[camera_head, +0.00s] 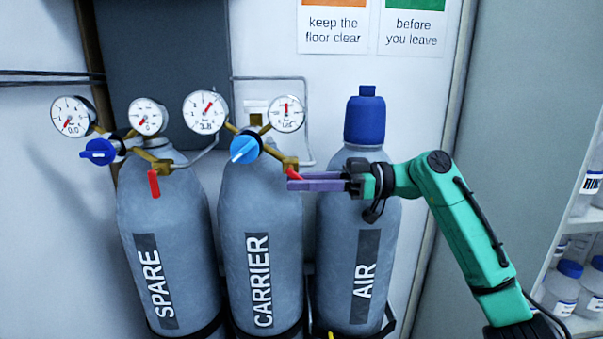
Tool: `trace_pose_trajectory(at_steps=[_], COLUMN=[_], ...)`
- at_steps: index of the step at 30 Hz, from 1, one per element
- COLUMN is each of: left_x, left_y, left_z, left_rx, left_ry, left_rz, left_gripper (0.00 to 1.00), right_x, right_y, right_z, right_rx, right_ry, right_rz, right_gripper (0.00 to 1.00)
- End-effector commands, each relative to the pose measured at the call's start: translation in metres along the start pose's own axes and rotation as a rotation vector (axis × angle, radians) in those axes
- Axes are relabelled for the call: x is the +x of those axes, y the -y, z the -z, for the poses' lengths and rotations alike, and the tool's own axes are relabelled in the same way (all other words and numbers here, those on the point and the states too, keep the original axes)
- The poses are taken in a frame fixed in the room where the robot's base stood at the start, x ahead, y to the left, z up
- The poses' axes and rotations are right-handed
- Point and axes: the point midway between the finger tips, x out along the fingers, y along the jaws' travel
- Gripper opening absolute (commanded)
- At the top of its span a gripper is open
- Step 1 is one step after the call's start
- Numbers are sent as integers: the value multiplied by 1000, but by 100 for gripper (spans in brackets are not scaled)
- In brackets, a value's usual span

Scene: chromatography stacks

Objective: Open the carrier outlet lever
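The grey carrier cylinder (259,215) stands in the middle, with a light-blue regulator knob (244,149) and a brass outlet at its top. Its red outlet lever (294,174) shows at the end of the brass outlet, just above my fingertips; its lower part is hidden behind them. My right gripper (296,184) reaches in from the right, with purple fingers level and pointing left. Its fingertips overlap the lever in the picture; I cannot tell whether they touch it. The fingers look close together, but any gap is unclear. My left gripper is not in view.
The spare cylinder (168,240) stands left, its red lever (154,184) hanging down. The air cylinder (340,235), with a blue cap (365,117), stands right, behind my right gripper. Dial gauges (206,111) sit above the carrier outlet. Shelves with bottles (564,282) are far right.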

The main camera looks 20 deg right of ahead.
Motion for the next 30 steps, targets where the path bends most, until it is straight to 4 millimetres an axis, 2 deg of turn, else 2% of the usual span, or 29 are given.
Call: trace_pose_trajectory(at_steps=[8, 10, 11, 22, 30], left_x=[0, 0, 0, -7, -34], left_y=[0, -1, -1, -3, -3], left_z=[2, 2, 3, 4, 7], left_rx=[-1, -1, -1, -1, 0], left_ry=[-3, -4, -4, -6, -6], left_rz=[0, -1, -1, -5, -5], left_gripper=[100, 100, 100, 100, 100], right_x=[4, 3, 3, 2, 1], right_y=[0, 0, 0, 0, 0], right_z=[-1, -1, -1, 3, 11], right_rx=[0, 0, 0, 0, -1], right_ry=[1, 1, 1, 29, 165], right_rz=[0, 0, 0, -2, 1], right_gripper=[30, 3, 0, 0, 0])
